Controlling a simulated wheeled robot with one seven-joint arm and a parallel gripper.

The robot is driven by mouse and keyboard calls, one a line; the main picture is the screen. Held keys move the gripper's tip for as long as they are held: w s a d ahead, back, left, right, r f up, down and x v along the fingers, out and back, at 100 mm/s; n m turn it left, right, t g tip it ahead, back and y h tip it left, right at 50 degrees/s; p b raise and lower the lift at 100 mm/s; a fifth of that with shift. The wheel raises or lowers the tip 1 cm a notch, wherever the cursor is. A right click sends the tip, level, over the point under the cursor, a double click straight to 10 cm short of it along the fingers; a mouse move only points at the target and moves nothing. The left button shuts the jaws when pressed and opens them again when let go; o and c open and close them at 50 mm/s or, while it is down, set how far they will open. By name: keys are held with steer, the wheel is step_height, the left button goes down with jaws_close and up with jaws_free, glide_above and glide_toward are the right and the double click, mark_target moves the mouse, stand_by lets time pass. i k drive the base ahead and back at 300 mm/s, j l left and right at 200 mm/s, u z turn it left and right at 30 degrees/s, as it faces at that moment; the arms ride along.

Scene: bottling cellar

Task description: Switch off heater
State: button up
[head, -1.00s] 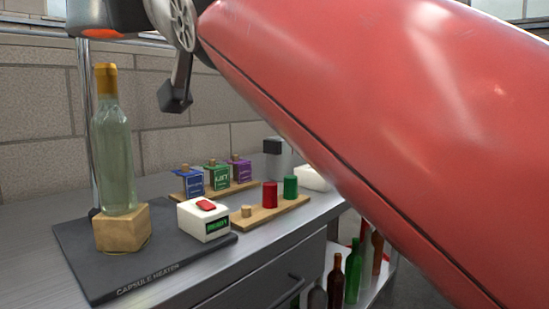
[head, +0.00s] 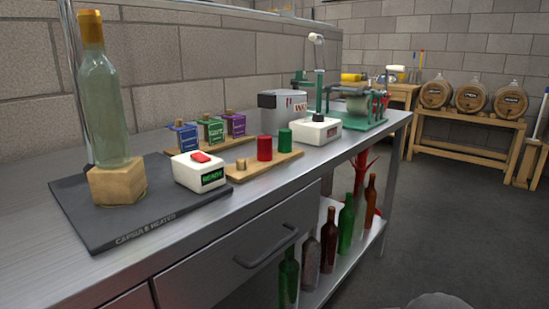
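The capsule heater is a dark flat plate (head: 75,200) lettered "CAPSULE HEATER" on the left of the steel bench. On the plate a clear pale-green bottle (head: 103,110) with a gold capsule stands upright on a wooden block (head: 117,185). My gripper is not in view now.
Capsule boxes (head: 209,131) stand behind the control box. A wooden strip (head: 240,173) to its right holds a red and a green capsule. A white box (head: 315,130) and a green machine (head: 355,110) stand farther right. Bottles (head: 346,224) line the lower shelf. The floor at right is clear.

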mark_target(200, 157)
steer(key=u, duration=0.95)
